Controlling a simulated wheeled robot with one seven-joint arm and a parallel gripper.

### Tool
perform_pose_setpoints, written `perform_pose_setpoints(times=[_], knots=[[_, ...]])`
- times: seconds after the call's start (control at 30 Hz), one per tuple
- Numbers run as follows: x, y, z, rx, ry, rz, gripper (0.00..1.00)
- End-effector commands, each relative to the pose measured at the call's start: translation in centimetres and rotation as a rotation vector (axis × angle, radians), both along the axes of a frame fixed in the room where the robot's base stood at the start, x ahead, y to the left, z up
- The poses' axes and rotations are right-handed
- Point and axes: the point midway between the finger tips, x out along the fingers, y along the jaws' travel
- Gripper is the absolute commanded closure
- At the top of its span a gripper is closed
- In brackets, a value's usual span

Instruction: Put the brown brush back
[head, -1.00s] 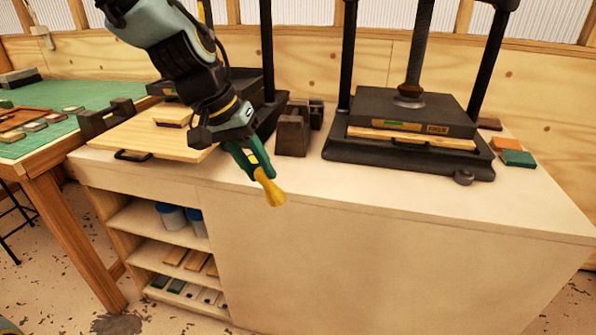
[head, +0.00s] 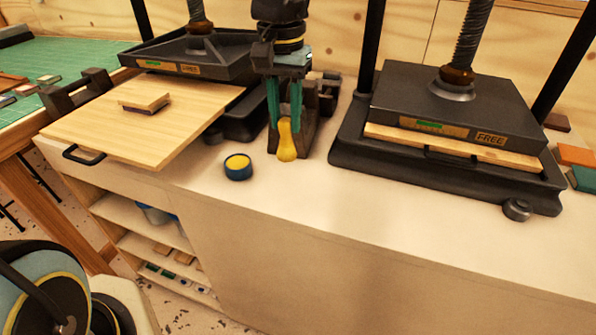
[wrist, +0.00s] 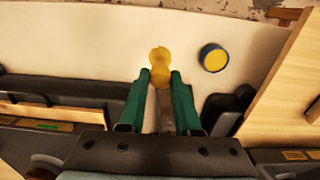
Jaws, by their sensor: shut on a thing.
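My gripper (head: 284,108) hangs fingers-down over the counter between the two presses. Its green fingers are shut on a yellow, knob-ended piece (head: 286,142), seemingly the brush; what shows of it is yellow, not brown. In the wrist view the yellow piece (wrist: 160,62) sticks out past the fingertips (wrist: 161,82). Its bristles cannot be made out. A dark brown block-like stand (head: 308,130) is just behind and right of the fingers, partly hidden by them. I cannot tell whether the yellow piece touches the stand or counter.
A blue pot with yellow contents (head: 238,166) stands left of the gripper, also in the wrist view (wrist: 214,58). A pale board with a handle (head: 150,125) lies further left. The right press (head: 450,110) is close by. The front counter (head: 370,215) is clear.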

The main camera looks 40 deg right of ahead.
Motion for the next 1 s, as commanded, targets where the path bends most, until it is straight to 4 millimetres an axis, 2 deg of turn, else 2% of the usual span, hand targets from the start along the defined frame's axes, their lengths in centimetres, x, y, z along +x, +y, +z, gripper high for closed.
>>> perform_pose_setpoints(times=[0.13,0.3,0.7,0.8,1.0], knots=[[-0.1,0.0,-1.5,0.011,0.0,-0.002,1.0],[-0.1,0.0,-4.6,0.011,0.001,-0.002,1.0],[0.0,0.0,-9.3,0.009,-0.001,-0.001,1.0],[-0.1,0.0,-10.0,0.007,-0.002,-0.002,1.0],[0.0,0.0,-10.0,0.007,-0.002,-0.001,1.0]])
